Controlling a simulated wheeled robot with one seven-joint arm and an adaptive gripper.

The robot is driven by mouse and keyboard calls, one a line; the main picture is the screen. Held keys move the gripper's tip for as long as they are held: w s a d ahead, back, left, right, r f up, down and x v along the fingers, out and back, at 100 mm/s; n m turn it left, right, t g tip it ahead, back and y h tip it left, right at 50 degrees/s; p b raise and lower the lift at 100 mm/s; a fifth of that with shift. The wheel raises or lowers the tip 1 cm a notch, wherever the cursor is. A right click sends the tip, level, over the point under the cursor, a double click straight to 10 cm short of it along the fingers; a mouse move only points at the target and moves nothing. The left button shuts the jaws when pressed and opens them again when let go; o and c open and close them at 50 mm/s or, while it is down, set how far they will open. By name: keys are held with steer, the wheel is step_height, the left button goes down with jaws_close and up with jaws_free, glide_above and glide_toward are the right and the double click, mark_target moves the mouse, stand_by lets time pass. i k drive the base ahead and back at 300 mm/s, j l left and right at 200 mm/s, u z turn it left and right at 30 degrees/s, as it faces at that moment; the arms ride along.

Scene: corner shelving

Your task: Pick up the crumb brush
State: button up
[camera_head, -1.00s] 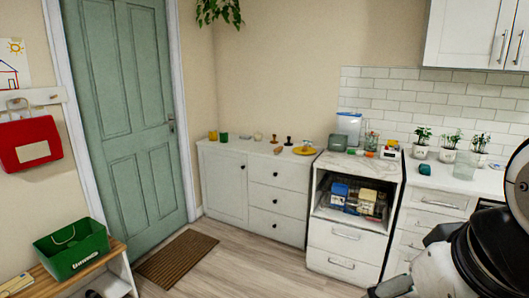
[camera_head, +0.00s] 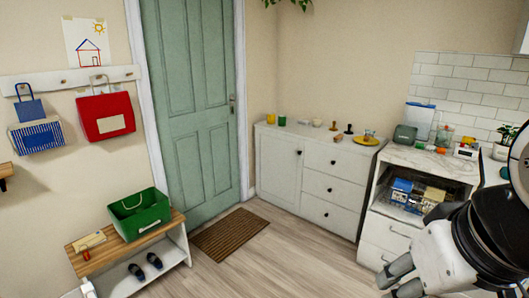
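I cannot pick out the crumb brush for certain. Small items too small to name surely lie on the white cabinet (camera_head: 284,160), among them a light brown piece (camera_head: 317,122) and dark-knobbed pieces (camera_head: 349,129). A pale, wood-coloured item (camera_head: 90,241) lies on the wooden bench at the lower left; I cannot tell what it is. My gripper (camera_head: 398,279) is at the lower right, in front of the drawer unit and far from these items. Its grey fingers show only partly, and I see nothing held in them.
A green crate (camera_head: 145,222) stands on the bench (camera_head: 106,258), with dark slippers (camera_head: 154,261) below. A brown doormat (camera_head: 230,234) lies before the green door (camera_head: 190,100). The marble-topped unit (camera_head: 440,163) has a filled open compartment. The middle floor is clear.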

mark_target(339, 137)
steer(key=i, duration=1.15)
steer(key=i+z, duration=0.1)
steer(key=i, duration=1.1)
steer(key=i+j, duration=0.2)
steer(key=i, duration=0.95)
steer(key=i+j, duration=0.1)
steer(key=i, duration=1.05)
steer(key=i+z, duration=0.25)
steer(key=i+j, duration=0.05)
steer(key=i, duration=0.05)
